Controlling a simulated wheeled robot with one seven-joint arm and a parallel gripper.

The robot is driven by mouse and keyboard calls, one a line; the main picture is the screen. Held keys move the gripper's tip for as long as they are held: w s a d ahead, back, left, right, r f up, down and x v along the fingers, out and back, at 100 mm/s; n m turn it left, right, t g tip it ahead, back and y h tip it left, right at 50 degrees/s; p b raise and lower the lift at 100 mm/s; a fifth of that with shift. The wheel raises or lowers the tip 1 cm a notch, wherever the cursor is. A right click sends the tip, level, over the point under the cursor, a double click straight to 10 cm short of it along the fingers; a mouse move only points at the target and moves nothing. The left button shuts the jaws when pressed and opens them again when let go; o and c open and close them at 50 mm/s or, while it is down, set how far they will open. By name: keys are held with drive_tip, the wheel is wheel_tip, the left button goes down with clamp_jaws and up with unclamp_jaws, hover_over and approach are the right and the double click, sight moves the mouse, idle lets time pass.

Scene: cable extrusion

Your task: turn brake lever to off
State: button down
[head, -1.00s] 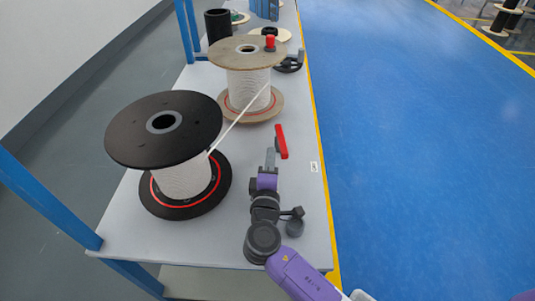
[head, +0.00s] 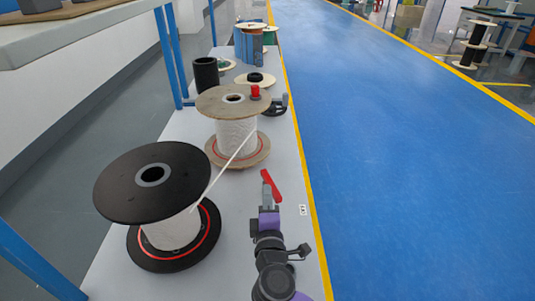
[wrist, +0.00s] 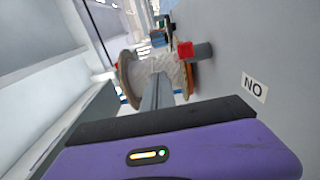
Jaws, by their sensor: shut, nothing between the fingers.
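The red brake lever (head: 270,187) stands at the right edge of the grey table, slanting down to the right in the head view. In the wrist view its red end (wrist: 184,49) sits on a grey cylinder, just beyond my fingers. My gripper (head: 266,187) is shut and empty, with its fingertips close to the lever's left side. In the wrist view the fingers (wrist: 160,83) show as one grey bar. I cannot tell whether they touch the lever. A white label (head: 302,210) lies beside the lever; in the wrist view its letters (wrist: 254,88) read NO.
A black cable spool (head: 140,182) stands to the left of my gripper. A brown spool (head: 222,100) with a red block on its rim stands behind, with white cable running between the two. A black handwheel (head: 277,107) is behind it. The blue floor (head: 400,180) on the right is clear.

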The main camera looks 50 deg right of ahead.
wheel_tip(320, 180, up, 16)
drive_tip(key=p, duration=0.5)
drive_tip(key=shift+r, duration=0.1)
